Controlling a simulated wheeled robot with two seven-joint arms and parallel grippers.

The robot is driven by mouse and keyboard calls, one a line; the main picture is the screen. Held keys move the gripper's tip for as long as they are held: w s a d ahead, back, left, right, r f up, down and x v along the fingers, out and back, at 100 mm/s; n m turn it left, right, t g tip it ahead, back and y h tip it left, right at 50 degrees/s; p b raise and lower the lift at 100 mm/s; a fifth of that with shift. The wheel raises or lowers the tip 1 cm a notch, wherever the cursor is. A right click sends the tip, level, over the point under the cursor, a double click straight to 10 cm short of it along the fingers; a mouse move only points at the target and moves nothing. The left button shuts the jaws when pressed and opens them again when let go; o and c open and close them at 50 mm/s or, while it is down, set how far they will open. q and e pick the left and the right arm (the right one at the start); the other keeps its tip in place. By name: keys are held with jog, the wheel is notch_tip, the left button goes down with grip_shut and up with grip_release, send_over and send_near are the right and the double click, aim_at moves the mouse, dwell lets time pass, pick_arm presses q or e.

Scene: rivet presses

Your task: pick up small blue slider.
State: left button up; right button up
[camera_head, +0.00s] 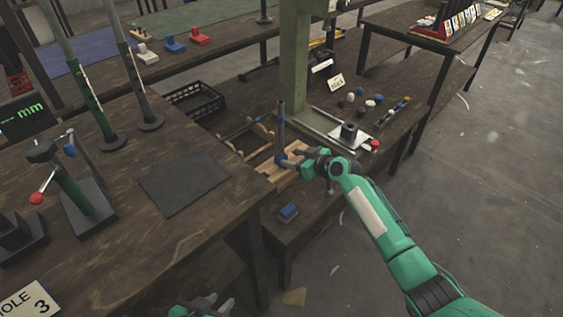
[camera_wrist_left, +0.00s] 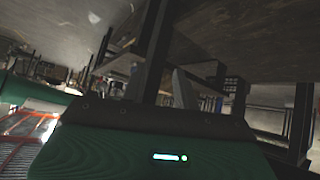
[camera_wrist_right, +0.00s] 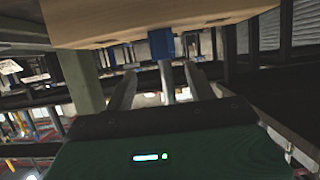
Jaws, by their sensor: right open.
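A small blue slider (camera_head: 281,160) sits low on an upright grey rod (camera_head: 281,122) above a light wooden board (camera_head: 277,174). In the right wrist view the blue slider (camera_wrist_right: 162,43) shows against the board (camera_wrist_right: 150,18), with the grey rod running between my fingers. My right gripper (camera_head: 295,161) is open and beside the rod. Its fingers (camera_wrist_right: 160,85) stand apart on either side of the rod; I cannot tell whether they touch it. My left gripper (camera_head: 216,304) is low at the bottom edge, away from the slider, and its opening is unclear.
Another blue block (camera_head: 288,212) lies on the lower bench near its front edge. A black crate (camera_head: 194,101) stands behind, and a green post (camera_head: 295,60) rises beyond the rod. A dark mat (camera_head: 183,182) lies on the left table. Several small parts lie to the right.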

aim_at(284, 157)
jog(key=x, duration=0.3)
jog(key=b+x, duration=0.1)
jog(key=x, duration=0.1)
jog(key=shift+s+a+f, duration=0.2)
jog(key=shift+s+f, duration=0.05)
jog(key=shift+f, duration=0.05)
jog(key=shift+w+a, duration=0.15)
jog(key=shift+w, duration=0.05)
pick_arm(q)
jog(key=shift+w+d+t+h, duration=0.25)
jog(key=shift+d+t, duration=0.15)
jog(key=shift+d, duration=0.2)
jog(key=shift+w+d+t+h, duration=0.25)
jog(key=shift+d+t, duration=0.15)
jog(key=shift+d, duration=0.2)
pick_arm(e)
jog(key=c, duration=1)
pick_arm(q)
jog(key=shift+s, duration=0.1)
